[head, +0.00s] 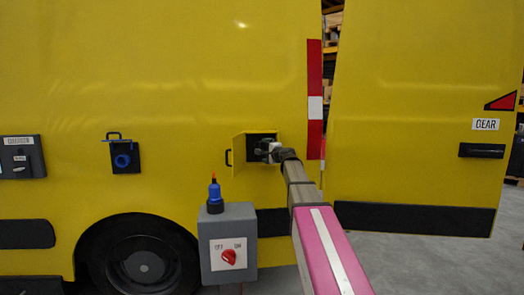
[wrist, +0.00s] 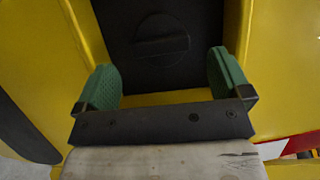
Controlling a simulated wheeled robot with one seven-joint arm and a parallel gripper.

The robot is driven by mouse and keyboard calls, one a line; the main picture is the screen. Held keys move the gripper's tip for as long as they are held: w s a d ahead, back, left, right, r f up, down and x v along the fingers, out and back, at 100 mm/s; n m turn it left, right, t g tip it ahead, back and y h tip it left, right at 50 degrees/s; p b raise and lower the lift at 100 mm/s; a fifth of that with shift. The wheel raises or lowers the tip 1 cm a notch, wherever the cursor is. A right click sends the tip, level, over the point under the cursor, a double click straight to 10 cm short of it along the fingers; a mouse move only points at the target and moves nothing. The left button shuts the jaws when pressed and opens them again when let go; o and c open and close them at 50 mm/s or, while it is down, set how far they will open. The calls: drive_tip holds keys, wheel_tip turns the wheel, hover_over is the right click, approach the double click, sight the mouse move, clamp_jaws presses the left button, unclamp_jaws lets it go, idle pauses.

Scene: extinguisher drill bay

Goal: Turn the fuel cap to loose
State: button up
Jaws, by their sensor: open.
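The fuel cap (wrist: 161,38) is a dark round cap with a raised grip bar, set in a dark recess. It shows in the wrist view at the top middle, beyond my fingers. In the head view the dark recess (head: 262,141) sits in the yellow van's side, and my gripper hides the cap there. The yellow fuel flap (head: 239,151) stands open to the left of the recess. My gripper (wrist: 165,80) is open and empty, with its green pads apart on either side below the cap. It also shows in front of the recess in the head view (head: 268,150).
A grey switch box (head: 228,262) with a red knob (head: 228,257) stands left of my arm, with a blue bottle-shaped item (head: 215,196) on top. A blue socket (head: 122,160) and a charger box (head: 20,157) are on the van. A yellow door (head: 400,120) stands at right.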

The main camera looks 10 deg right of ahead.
sight(262, 148)
drive_tip(key=x, duration=0.4)
drive_tip(key=shift+w, duration=0.15)
drive_tip(key=c, duration=0.9)
drive_tip(key=shift+c, duration=0.2)
